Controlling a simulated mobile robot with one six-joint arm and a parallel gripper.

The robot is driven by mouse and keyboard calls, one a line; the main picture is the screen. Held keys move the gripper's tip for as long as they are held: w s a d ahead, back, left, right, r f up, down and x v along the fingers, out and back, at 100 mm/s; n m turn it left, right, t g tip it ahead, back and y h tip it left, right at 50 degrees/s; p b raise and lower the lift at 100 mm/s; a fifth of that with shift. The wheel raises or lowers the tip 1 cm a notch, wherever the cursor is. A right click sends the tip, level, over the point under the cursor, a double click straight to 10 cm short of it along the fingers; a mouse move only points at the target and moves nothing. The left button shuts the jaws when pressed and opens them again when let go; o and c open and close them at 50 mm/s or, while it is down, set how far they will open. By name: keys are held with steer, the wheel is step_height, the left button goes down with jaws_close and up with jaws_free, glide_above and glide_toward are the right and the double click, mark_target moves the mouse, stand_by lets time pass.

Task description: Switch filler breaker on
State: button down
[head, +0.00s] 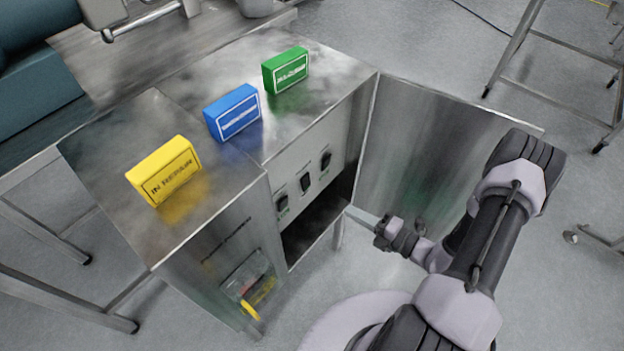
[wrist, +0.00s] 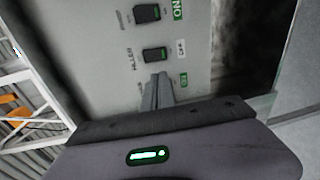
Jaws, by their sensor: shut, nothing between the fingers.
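My gripper (head: 352,213) is shut and empty, reaching in from the right in front of the panel. In the wrist view its fingertips (wrist: 158,78) lie just below the filler switch in the picture; contact cannot be told. The fingers seem to hide the third switch.
Another switch (wrist: 148,13) with a green ON label is above in the wrist view. An open steel door (head: 425,150) stands right of the panel. Yellow (head: 165,172), blue (head: 232,112) and green (head: 286,70) signs stand on the cabinet top. A dark opening (head: 315,232) lies below the panel.

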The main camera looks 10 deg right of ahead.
mark_target(308, 187)
steer(key=shift+s+d+f+m, duration=0.15)
steer(key=shift+d+f+m, duration=0.05)
steer(key=shift+f+m, duration=0.4)
steer(key=b+x, duration=0.4)
steer(key=x, duration=1)
steer(key=shift+d+r, duration=0.1)
steer(key=shift+d, duration=0.1)
